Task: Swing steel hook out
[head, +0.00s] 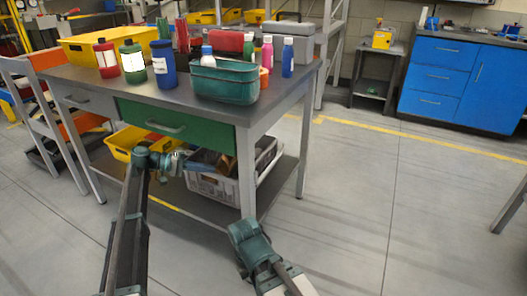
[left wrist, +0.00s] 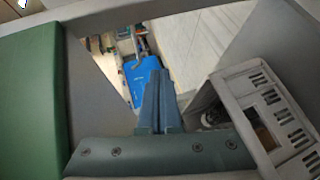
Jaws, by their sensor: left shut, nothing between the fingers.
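I cannot pick out a steel hook for certain in either view. In the left wrist view a small pale curved shape (left wrist: 139,50) shows beyond my fingertips, too small to identify. My left gripper (head: 203,164) reaches in from the left below the green drawer (head: 175,126) of the workbench, near the grey crate. In the left wrist view its fingers (left wrist: 159,75) are together with nothing between them. The green drawer front (left wrist: 30,100) is at the left there. Part of my right arm shows low in the head view; its gripper does not show.
A grey slotted crate (head: 218,188) and a yellow bin (head: 118,141) stand on the bench's lower shelf. The crate (left wrist: 262,110) is close right of my left fingers. Bottles and a green tub (head: 225,82) stand on the bench top (head: 300,72).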

